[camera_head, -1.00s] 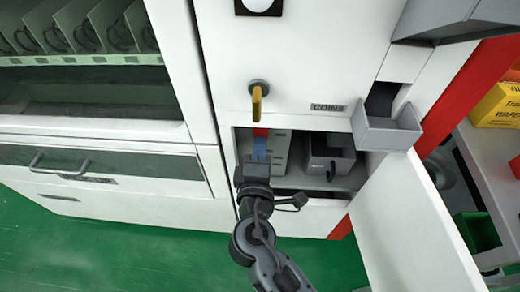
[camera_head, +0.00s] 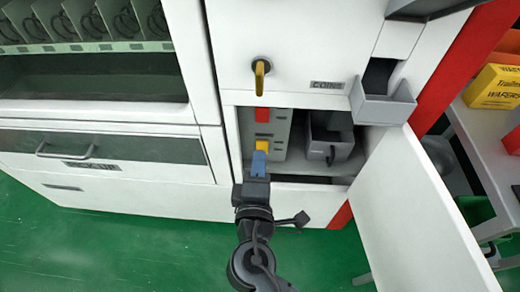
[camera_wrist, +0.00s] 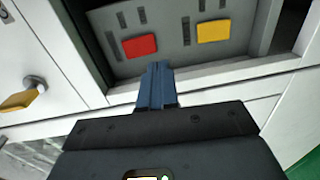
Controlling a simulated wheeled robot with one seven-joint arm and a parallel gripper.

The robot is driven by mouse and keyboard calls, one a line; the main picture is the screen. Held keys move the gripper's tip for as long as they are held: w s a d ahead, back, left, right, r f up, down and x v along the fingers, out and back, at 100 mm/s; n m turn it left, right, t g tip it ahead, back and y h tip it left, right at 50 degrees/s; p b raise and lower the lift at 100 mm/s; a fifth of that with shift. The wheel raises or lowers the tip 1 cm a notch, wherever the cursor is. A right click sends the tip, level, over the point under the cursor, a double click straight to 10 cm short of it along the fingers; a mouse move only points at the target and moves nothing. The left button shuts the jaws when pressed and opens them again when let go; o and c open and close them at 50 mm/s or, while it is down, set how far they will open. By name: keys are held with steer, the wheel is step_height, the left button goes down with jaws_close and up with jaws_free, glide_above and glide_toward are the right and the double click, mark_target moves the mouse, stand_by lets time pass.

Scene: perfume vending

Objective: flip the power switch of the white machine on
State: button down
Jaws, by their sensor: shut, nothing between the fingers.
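The white machine (camera_head: 285,55) stands ahead with its lower right compartment open. On a grey panel (camera_head: 280,135) inside are a red switch (camera_head: 262,114) and a yellow switch (camera_head: 263,145). The wrist view also shows the red switch (camera_wrist: 140,46) and the yellow switch (camera_wrist: 214,31) side by side. Their markings are too small to read, so I cannot tell which is the power switch or how each is set. My gripper (camera_head: 259,160), with blue fingers, is shut and empty. Its tips (camera_wrist: 158,68) are in front of the panel, apart from the red switch.
The open white door (camera_head: 415,215) stands to the right of the compartment. A grey box (camera_head: 330,145) sits inside on the right. A yellow handle (camera_head: 260,75) sticks out above the opening, and a grey coin tray (camera_head: 385,105) juts out at upper right.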

steer(key=shift+s+a+f, duration=0.1)
steer(key=shift+s+f, duration=0.1)
steer(key=shift+s, duration=1.2)
steer(key=shift+s+f, duration=0.15)
steer(key=shift+s, duration=1.2)
steer(key=s+d+m+g+y+p, duration=0.1)
steer(key=s+d+m+g+p, duration=0.2)
steer(key=s+d, duration=0.4)
steer(key=s+d+m+g+y+p, duration=0.15)
steer(key=s+d+m, duration=0.25)
steer(key=s, duration=0.5)
steer(key=s+d+r+m+p, duration=0.2)
steer(key=s+d+r+m, duration=0.1)
steer(key=r, duration=0.3)
steer(key=s+d+r+m+t+h+p, duration=0.1)
steer(key=s+d+r+m+p, duration=0.1)
steer(key=s+d+r+m, duration=0.2)
steer(key=s+d+r+m+t+h+p, duration=0.1)
steer(key=s+d+r+m, duration=0.2)
steer(key=r, duration=0.7)
steer(key=shift+s+d+m+p, duration=0.35)
steer(key=shift+s+d, duration=0.55)
steer(key=shift+s, duration=0.35)
